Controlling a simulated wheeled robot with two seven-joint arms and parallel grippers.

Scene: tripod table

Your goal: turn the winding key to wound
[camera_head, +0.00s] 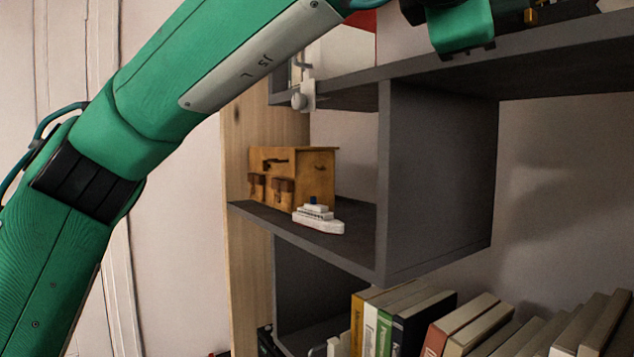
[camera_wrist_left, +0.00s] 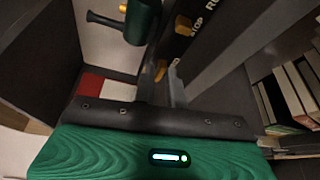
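The hand of my left arm (camera_head: 460,25) is at the top edge of the head view, above the upper shelf, where its fingertips are cut off. In the left wrist view, dark finger parts of my left gripper (camera_wrist_left: 163,75) reach up from the green palm, and their gap is unclear. A small brass-coloured piece (camera_wrist_left: 160,70) shows close to them; I cannot tell if it is the winding key or if it is touched. Beside it is a dark box (camera_wrist_left: 190,28) with white lettering, "STOP" and "RU". My right gripper is not in view.
A green cylinder with a dark bar (camera_wrist_left: 140,20) stands close by in the wrist view. Below, a wooden box (camera_head: 305,175) and a toy ship (camera_head: 318,217) stand in a grey shelf compartment (camera_head: 385,190). Books (camera_head: 400,315) line the lower shelf.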

